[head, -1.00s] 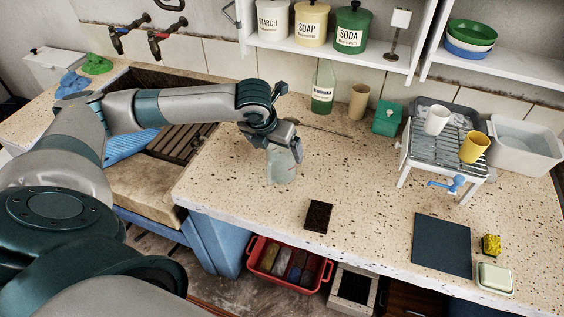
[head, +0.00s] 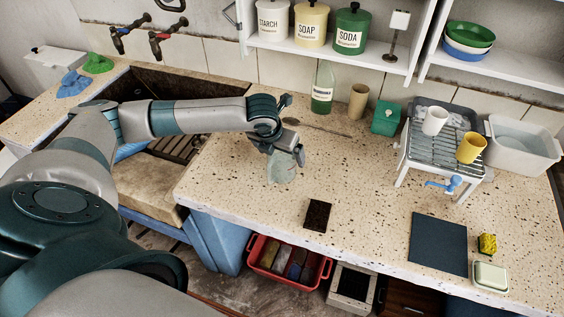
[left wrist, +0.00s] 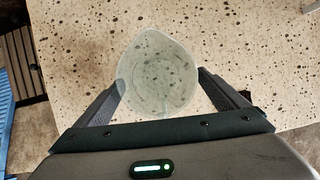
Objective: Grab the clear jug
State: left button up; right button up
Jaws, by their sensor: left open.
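The clear jug (head: 282,168) stands on the speckled stone counter, left of the middle in the head view. It looks pale and see-through. In the left wrist view the jug (left wrist: 158,75) is seen from above, with its round rim and a spout-like point at the top. My left gripper (head: 287,150) is at the jug, its arm coming in from the left. In the left wrist view the open gripper (left wrist: 172,95) has one finger on each side of the jug's near part. I cannot tell whether the fingers touch it. My right gripper is not in view.
A dark brown slab (head: 318,215) lies in front of the jug. A wire rack (head: 445,150) stands right. The stone trough (head: 150,85) is left. Counter between jug and rack is clear.

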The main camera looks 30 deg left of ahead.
pick_arm(q)
jog(key=c, duration=1.2)
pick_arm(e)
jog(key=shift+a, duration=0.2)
pick_arm(q)
jog(key=shift+r, duration=0.15)
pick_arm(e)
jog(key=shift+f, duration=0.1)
pick_arm(q)
jog(key=w+d+r+b, duration=0.4)
jog(key=d+r, duration=0.6)
jog(key=d, duration=0.1)
jog(key=shift+r, duration=0.35)
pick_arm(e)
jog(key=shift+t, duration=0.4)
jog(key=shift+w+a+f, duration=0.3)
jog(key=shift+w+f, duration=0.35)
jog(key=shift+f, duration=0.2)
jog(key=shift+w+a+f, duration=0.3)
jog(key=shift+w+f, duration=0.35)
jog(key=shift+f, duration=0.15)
